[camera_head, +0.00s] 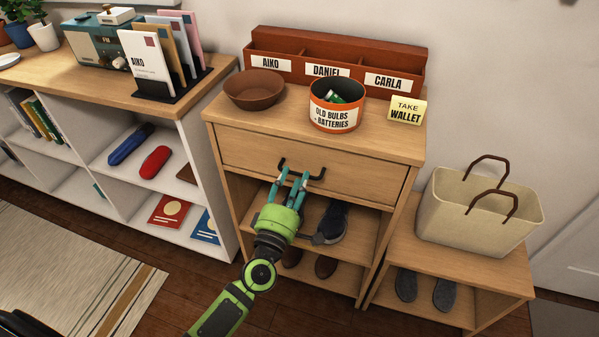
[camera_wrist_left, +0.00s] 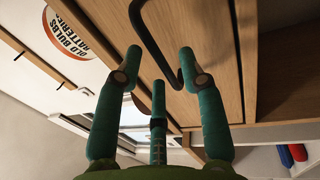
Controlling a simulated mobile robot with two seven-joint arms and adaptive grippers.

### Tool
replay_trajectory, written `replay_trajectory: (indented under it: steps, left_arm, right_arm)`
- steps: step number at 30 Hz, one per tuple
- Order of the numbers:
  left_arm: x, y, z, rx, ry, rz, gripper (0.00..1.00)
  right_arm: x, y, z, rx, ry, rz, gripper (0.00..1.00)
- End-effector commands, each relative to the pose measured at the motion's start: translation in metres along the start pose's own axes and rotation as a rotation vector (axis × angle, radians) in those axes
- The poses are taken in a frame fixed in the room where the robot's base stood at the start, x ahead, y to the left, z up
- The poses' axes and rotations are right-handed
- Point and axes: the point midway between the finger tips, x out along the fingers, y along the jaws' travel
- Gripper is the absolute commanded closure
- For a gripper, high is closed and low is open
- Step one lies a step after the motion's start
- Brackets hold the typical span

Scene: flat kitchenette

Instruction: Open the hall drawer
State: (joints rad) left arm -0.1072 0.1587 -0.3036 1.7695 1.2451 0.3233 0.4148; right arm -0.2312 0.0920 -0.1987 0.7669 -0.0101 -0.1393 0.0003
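The hall drawer (camera_head: 243,153) is a wooden front at the top of a small shelf cabinet, and it looks closed. Its dark bar handle (camera_head: 317,176) sits at the middle of the front. My left gripper (camera_head: 292,180) is at the handle, with its teal fingers pointing at the drawer and hiding part of the bar. In the left wrist view, the handle (camera_wrist_left: 152,38) runs between the spread fingertips (camera_wrist_left: 160,62), with gaps visible beside it. The gripper looks open, and I cannot tell whether any finger touches the bar. My right gripper is not in view.
On the cabinet top stand a brown bowl (camera_head: 254,88), a battery tin (camera_head: 337,104), a letter sorter (camera_head: 345,60) and a yellow note (camera_head: 407,110). Shoes (camera_head: 331,222) lie on shelves below the drawer. A bag (camera_head: 478,210) stands on a low bench at right.

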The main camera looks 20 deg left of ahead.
Motion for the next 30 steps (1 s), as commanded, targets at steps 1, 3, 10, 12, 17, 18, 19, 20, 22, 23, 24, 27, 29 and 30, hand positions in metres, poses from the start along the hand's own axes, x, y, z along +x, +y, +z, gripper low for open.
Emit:
replay_trajectory:
  steps: [1, 3, 10, 12, 17, 18, 19, 20, 22, 23, 24, 27, 29, 30]
  left_arm:
    - [0.009, 0.002, 0.000, 0.000, -0.001, 0.002, 0.60]
    - [0.017, 0.001, 0.001, 0.002, -0.001, 0.001, 0.60]
    - [0.029, 0.000, 0.001, 0.001, -0.002, 0.000, 0.60]
    - [0.029, 0.000, 0.001, 0.001, -0.002, 0.000, 0.60]
    - [0.029, 0.000, 0.001, 0.001, -0.003, 0.000, 0.72]
    - [0.029, 0.000, 0.001, 0.001, -0.003, 0.000, 0.88]
    - [0.029, 0.000, 0.001, 0.001, -0.003, 0.000, 1.00]
    - [0.029, 0.000, 0.001, 0.001, -0.003, 0.000, 1.00]
    - [0.029, 0.000, 0.001, 0.001, -0.003, 0.000, 1.00]
    - [0.029, 0.000, 0.001, 0.002, -0.003, 0.000, 1.00]
    - [0.029, 0.000, 0.001, 0.001, -0.003, 0.000, 1.00]
    - [0.028, 0.000, 0.001, 0.002, -0.003, -0.001, 1.00]
    - [0.026, 0.001, 0.001, 0.002, -0.003, -0.001, 1.00]
    - [0.024, 0.001, 0.001, 0.003, -0.004, -0.002, 1.00]
  right_arm:
    - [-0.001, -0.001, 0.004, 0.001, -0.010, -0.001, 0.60]
    - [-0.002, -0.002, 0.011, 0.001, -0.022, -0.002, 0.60]
    - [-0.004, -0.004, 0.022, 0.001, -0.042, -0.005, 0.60]
    - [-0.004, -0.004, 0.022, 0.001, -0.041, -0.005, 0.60]
    - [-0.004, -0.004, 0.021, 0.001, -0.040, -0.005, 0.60]
    - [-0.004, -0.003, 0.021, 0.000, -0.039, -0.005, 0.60]
    - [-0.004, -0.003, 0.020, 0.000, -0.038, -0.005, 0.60]
    - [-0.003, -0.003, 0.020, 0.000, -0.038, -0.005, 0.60]
    - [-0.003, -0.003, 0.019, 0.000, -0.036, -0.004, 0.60]
    - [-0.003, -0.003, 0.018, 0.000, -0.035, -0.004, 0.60]
    - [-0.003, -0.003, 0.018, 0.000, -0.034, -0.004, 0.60]
    - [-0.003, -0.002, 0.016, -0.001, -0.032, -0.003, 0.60]
    - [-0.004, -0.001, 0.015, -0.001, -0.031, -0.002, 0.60]
    - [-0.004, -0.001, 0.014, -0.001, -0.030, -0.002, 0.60]
